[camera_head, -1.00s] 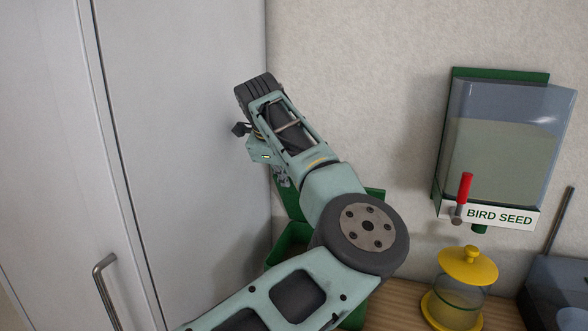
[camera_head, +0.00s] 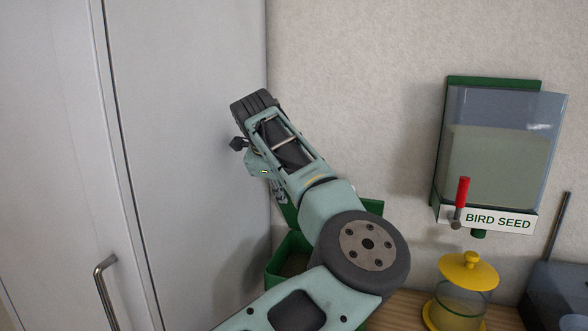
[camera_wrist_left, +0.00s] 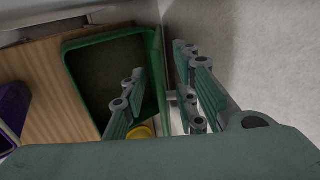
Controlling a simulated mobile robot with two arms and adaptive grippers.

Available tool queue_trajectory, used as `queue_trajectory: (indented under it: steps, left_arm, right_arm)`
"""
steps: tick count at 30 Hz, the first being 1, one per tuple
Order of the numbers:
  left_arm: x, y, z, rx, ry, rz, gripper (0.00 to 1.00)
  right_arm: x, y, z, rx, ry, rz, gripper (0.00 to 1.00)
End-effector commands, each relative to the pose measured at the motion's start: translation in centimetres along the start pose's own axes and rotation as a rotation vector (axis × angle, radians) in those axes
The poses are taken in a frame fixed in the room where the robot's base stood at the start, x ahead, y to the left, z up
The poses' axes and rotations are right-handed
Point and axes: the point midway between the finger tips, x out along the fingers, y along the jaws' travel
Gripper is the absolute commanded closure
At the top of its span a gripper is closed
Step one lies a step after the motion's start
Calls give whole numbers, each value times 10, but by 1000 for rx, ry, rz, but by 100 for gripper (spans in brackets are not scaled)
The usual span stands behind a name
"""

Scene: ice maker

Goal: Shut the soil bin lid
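The green soil bin (camera_head: 284,262) stands on the wooden counter in the corner, partly hidden by my left arm. In the left wrist view the bin (camera_wrist_left: 68,75) is open, with a dark inside. Its green lid (camera_head: 372,211) stands raised behind my arm near the wall, mostly hidden. My left gripper (camera_wrist_left: 160,95) is open, with one finger over the bin's opening and the other towards the wall. A green upright edge shows between the fingers; I cannot tell whether they touch it. In the head view, its fingers are mostly hidden. My right gripper is not in view.
A bird seed dispenser (camera_head: 500,150) with a red lever hangs on the wall at right. A glass jar with a yellow lid (camera_head: 468,270) stands below it. A tall grey cabinet (camera_head: 185,150) closes off the left. A purple object (camera_wrist_left: 12,110) lies beyond the bin.

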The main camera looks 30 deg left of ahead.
Motion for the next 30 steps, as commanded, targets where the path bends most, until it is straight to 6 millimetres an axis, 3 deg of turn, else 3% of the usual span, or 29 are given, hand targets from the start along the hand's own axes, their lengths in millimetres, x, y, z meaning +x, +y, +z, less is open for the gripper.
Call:
queue_trajectory:
  steps: [8, 30]
  left_arm:
    - [-2, 0, 0, 0, 0, 0, 72]
    - [-68, 0, 0, 0, 0, 1, 72]
  right_arm:
    - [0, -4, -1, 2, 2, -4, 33]
    - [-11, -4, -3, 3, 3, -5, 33]
